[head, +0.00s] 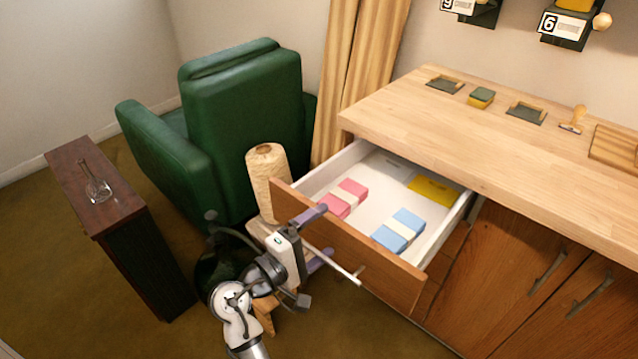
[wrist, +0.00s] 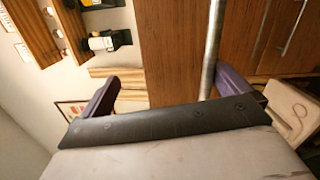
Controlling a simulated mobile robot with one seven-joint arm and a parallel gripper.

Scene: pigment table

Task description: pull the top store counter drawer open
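The top store counter drawer (head: 388,265) stands pulled well out, its white inside showing. Its pale bar handle (head: 346,275) runs along the brown front; in the wrist view the handle (wrist: 212,45) appears between my fingers, closer to the right one. My gripper (head: 317,238) is at the left part of the drawer front, its two purple fingers spread apart. In the wrist view my gripper (wrist: 168,88) is open, with the wooden drawer front (wrist: 170,50) ahead. Whether a finger touches the handle I cannot tell.
The drawer holds a pink pack (head: 345,197), a blue pack (head: 398,231) and a yellow piece (head: 433,190). A green armchair (head: 240,125), a twine spool (head: 266,180) and a dark side cabinet (head: 120,235) stand left. Counter doors (head: 530,285) are at right.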

